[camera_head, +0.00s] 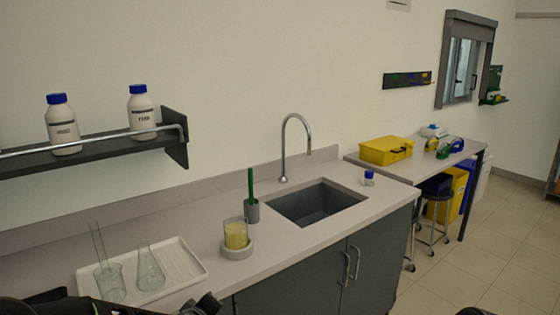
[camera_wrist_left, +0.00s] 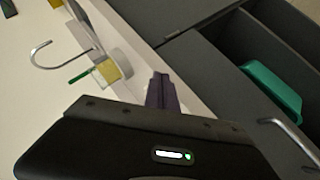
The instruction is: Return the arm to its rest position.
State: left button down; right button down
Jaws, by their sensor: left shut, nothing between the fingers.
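My left arm comes in at the bottom left of the head view, as dark links along the lower edge in front of the counter. My left gripper (camera_wrist_left: 161,92) shows in the left wrist view with its dark fingers together and nothing between them. It is near the counter's front edge, beside an open drawer. My right gripper is not in view; only a small dark shape shows at the bottom edge of the head view, too little to identify.
The counter holds a white tray (camera_head: 188,268) with glassware, a yellow-filled beaker (camera_head: 236,235) on a round white base, a green-handled brush (camera_head: 251,185) in a cup, and a sink (camera_head: 315,203). The open drawer contains a green object (camera_wrist_left: 272,90). A shelf (camera_head: 95,142) with bottles hangs at left.

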pick_arm(q)
jog(key=s+d+f+m+g+h, duration=0.1)
jog(key=s+d+f+m+g, duration=0.15)
jog(key=s+f, duration=0.5)
jog(key=s+d+f+m+g+h, duration=0.1)
jog(key=s+d+f+m+g, duration=0.2)
jog(key=s+f, duration=0.5)
jog(key=s+d+f+g, duration=0.1)
jog(key=s+f, duration=0.3)
jog(key=s, duration=0.3)
jog(key=s+d+f+m+g+h, duration=0.1)
jog(key=s+f, duration=0.3)
jog(key=s, duration=0.4)
jog(key=s+d+f+m+g, duration=0.1)
jog(key=s+d+f+g, duration=0.2)
jog(key=s+f, duration=0.2)
jog(key=shift+s+h, duration=0.3)
jog(key=shift+s, duration=0.85)
jog(key=shift+r+m, duration=0.1)
jog(key=shift+m, duration=0.15)
